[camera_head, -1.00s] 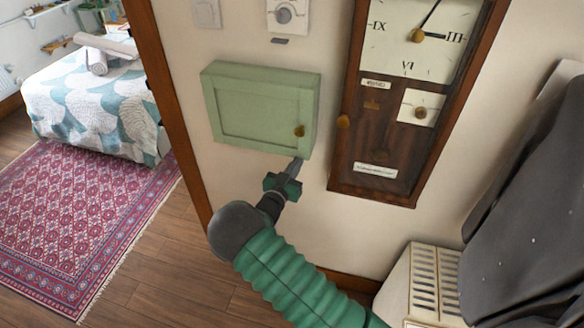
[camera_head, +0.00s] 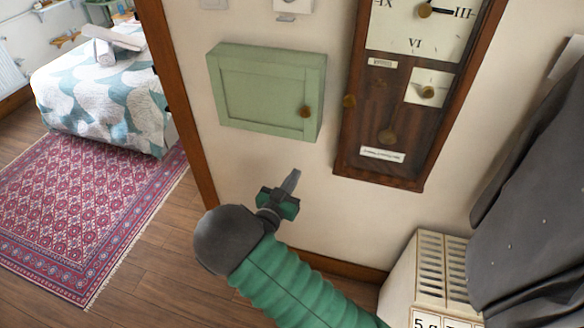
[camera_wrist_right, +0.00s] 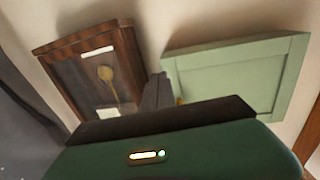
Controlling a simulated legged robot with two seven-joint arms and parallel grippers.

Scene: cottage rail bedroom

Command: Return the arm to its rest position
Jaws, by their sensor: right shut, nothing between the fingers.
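My right gripper (camera_head: 291,182) is shut and empty in the head view. It is below the green wall cabinet (camera_head: 262,92) and apart from it, in front of the pale wall. My green ribbed right arm reaches up to it from the bottom of the view. In the right wrist view the shut fingers (camera_wrist_right: 157,90) point up between the wooden clock case and the cabinet, which also shows there (camera_wrist_right: 240,72). The cabinet door is closed, with a round knob (camera_head: 305,111) at its right side. My left gripper is not in view.
A wooden wall clock (camera_head: 362,120) hangs right of the cabinet. A cream slatted unit (camera_head: 428,265) and dark grey cloth (camera_head: 525,215) stand at the right. A wooden door post (camera_head: 181,100) is at the left, with a rug (camera_head: 85,215) and bed (camera_head: 100,100) beyond.

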